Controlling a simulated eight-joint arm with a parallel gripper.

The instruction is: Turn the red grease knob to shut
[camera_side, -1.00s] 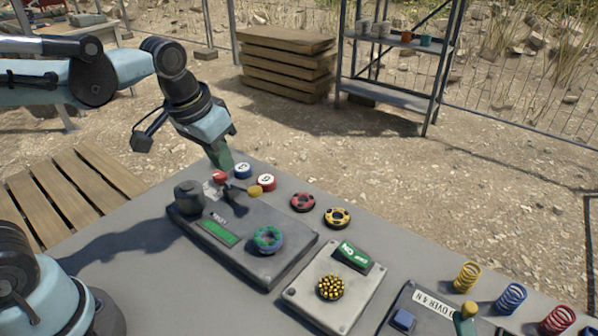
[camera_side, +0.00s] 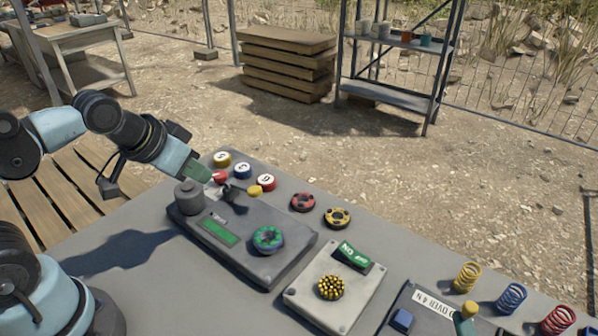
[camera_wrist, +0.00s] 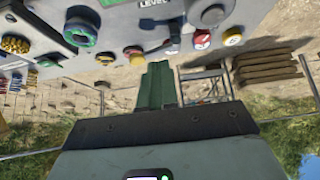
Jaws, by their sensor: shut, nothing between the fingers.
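A small red knob (camera_side: 219,178) stands at the far end of the dark panel box (camera_side: 285,264), beside a black lever-like piece and a yellow knob (camera_side: 254,190). No grease label can be read. My gripper (camera_side: 205,175) is shut and empty, just left of the red knob in the side view; whether it touches the knob cannot be told. In the wrist view its green fingers (camera_wrist: 156,84) are together, with the row of knobs and discs beyond them. A red and black round piece (camera_side: 302,202) lies further right.
A grey post-like knob (camera_side: 188,195) and a blue-green ring dial (camera_side: 267,239) stand on the box. A pale box with a yellow stud (camera_side: 331,287) stands right.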

